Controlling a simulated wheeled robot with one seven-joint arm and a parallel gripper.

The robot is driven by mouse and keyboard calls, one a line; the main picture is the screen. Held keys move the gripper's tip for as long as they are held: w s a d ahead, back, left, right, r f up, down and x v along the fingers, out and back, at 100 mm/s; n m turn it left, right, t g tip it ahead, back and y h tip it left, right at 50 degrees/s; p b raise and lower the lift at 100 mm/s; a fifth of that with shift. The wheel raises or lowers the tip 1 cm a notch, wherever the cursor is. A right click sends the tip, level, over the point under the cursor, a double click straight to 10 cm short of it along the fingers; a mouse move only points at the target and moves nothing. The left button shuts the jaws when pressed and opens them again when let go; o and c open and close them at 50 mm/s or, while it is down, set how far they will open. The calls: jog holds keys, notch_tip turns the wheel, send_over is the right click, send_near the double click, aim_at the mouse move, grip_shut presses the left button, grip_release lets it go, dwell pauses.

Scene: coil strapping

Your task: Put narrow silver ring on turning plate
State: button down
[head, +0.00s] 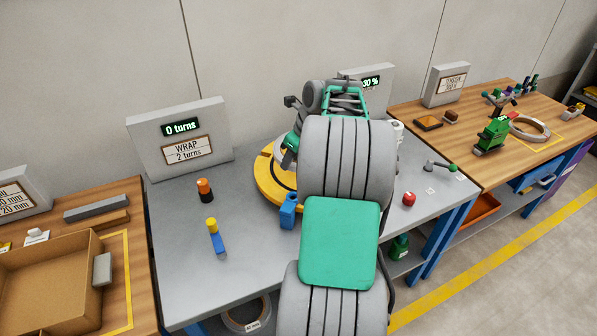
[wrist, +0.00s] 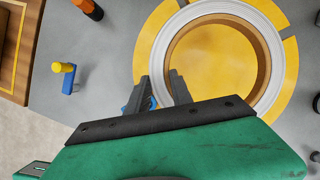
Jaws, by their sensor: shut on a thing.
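The narrow silver ring (wrist: 271,45), pale outside with a brown inner wall, shows in the wrist view over the yellow turning plate (wrist: 148,42). My gripper (wrist: 164,84) has one finger on each side of the ring's near-left wall and is shut on it. The ring looks roughly centred over the plate; I cannot tell whether it rests on it or hangs just above.
A blue block (head: 288,211) stands at the plate's front edge. An orange-and-black post (head: 204,190) and a yellow-topped blue handle (head: 215,236) stand left on the grey table (head: 180,275). The wrap sign (head: 181,138) reads 0 turns. A red button (head: 409,198) is at right.

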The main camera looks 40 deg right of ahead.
aim_at(294, 179)
jog(key=d+f, duration=0.3)
jog(key=shift+w+f, duration=0.3)
jog(key=shift+f, duration=0.05)
jog(key=f, duration=0.4)
jog(key=shift+w+d, duration=0.1)
jog(key=shift+d, duration=0.2)
jog(key=c, duration=1.1)
grip_release()
